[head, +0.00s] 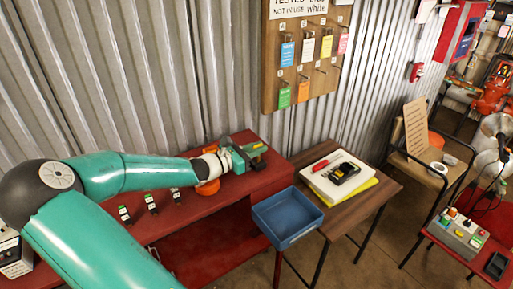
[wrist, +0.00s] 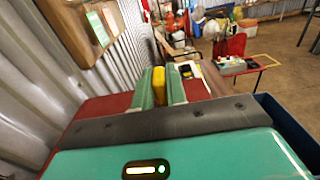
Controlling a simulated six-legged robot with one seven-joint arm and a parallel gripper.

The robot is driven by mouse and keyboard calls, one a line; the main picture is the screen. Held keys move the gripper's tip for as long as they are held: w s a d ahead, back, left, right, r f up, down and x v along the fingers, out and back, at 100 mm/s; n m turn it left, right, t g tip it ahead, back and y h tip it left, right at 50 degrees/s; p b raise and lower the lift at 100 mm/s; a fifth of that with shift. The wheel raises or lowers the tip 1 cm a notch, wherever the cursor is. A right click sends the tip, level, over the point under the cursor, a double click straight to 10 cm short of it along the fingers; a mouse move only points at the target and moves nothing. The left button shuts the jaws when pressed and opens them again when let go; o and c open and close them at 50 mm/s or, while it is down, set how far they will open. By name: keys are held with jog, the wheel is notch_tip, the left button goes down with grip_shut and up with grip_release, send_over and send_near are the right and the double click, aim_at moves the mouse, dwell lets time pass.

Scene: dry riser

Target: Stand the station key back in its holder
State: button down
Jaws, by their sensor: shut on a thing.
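My gripper (head: 256,149) is above the right end of the red bench, its fingers pointing to the right in the head view. In the wrist view its two green fingers (wrist: 159,90) are shut on a yellow thing (wrist: 158,84), which may be the station key. Only its yellow upper part shows between the fingers, and the rest is hidden. Several small dark upright units with pale and green faces (head: 151,204) stand in a row on the bench. An orange round thing (head: 207,187) lies partly behind my wrist. I cannot tell which thing is the holder.
A blue open tray (head: 287,234) is right of the bench. A brown side table (head: 372,190) bears a white and yellow pad, a red tool and a black-and-yellow device (head: 344,172). A tag board (head: 296,108) hangs on the corrugated wall behind. A red table (head: 478,262) carries a button box.

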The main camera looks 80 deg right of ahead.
jog(key=shift+a+f, duration=0.15)
jog(key=shift+f, duration=0.3)
jog(key=c, duration=1.3)
grip_release()
jog(key=shift+c, duration=0.2)
jog(key=shift+r, duration=0.45)
notch_tip(320, 180, up, 3)
jog(key=s+a+r, duration=0.3)
jog(key=a+r, duration=0.6)
jog(key=a, duration=0.4)
jog(key=shift+a+r, duration=0.2)
jog(key=shift+r, duration=0.2)
jog(key=shift+s, duration=0.15)
